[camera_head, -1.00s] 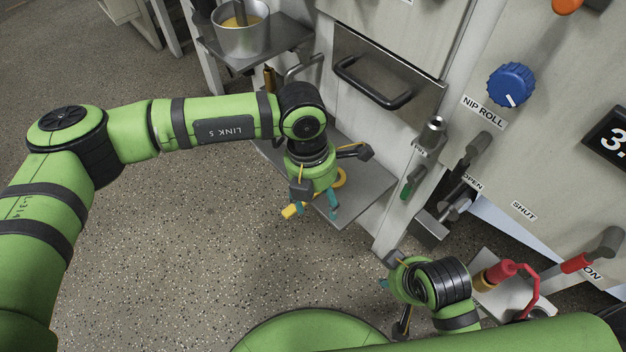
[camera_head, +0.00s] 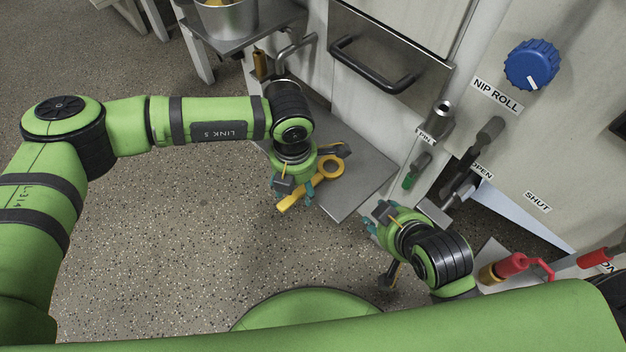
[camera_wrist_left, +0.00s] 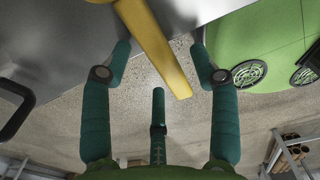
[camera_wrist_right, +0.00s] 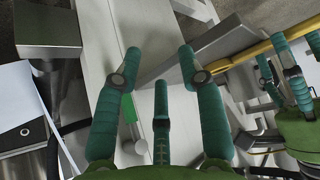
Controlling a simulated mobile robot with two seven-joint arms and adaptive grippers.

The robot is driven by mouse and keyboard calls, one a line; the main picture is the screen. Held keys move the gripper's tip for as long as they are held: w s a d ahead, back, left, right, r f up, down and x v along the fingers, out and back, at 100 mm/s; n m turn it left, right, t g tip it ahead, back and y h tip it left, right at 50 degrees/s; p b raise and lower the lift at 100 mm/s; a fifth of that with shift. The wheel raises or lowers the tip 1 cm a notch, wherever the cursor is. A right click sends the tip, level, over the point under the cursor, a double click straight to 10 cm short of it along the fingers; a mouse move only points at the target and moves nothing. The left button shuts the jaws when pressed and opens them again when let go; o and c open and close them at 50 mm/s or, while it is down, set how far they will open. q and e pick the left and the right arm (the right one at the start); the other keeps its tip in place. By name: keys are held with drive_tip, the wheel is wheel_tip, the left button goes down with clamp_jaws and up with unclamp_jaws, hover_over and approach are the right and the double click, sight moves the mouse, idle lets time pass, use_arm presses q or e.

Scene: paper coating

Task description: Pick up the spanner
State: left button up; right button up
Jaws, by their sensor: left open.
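The yellow spanner (camera_head: 329,167) lies on a grey metal shelf (camera_head: 355,188), ring end on the shelf and handle jutting past its edge. My left gripper (camera_head: 296,195) is over the handle and hides part of it. In the left wrist view the handle (camera_wrist_left: 155,48) runs between the spread teal fingers; I see no grip on it. My right gripper (camera_head: 372,222) is to the right of the shelf. In the right wrist view its fingers (camera_wrist_right: 159,55) are open and empty, with a yellow bar, probably the spanner (camera_wrist_right: 262,47), off to the right.
The machine front with a black drawer handle (camera_head: 385,75), a green-tipped lever (camera_head: 415,172) and a blue knob (camera_head: 531,65) stands behind and right. A metal pot (camera_head: 228,20) sits on an upper shelf. Open speckled floor lies at left.

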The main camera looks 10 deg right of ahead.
sight(297, 190)
use_arm(q)
clamp_jaws()
drive_tip(key=shift+r, duration=0.15)
drive_tip(key=shift+r, duration=0.2)
wheel_tip(297, 190, up, 4)
drive_tip(key=shift+d+p, duration=0.1)
drive_tip(key=shift+p, duration=0.5)
drive_tip(key=s+d+r, duration=0.2)
drive_tip(key=s+r, duration=0.1)
drive_tip(key=s, duration=0.2)
drive_tip(key=s+d+r+p, duration=0.1)
drive_tip(key=s+d+r, duration=0.1)
drive_tip(key=s, duration=0.3)
drive_tip(key=shift+s+d+r, duration=0.3)
drive_tip(key=shift+d+r, duration=0.1)
drive_tip(key=shift+r, duration=0.3)
use_arm(e)
drive_tip(key=s+d+f+g, duration=0.2)
drive_tip(key=s+f+g, duration=0.2)
drive_tip(key=s+f, duration=0.1)
drive_tip(key=shift+s+f+h, duration=0.4)
drive_tip(key=shift+f, duration=0.1)
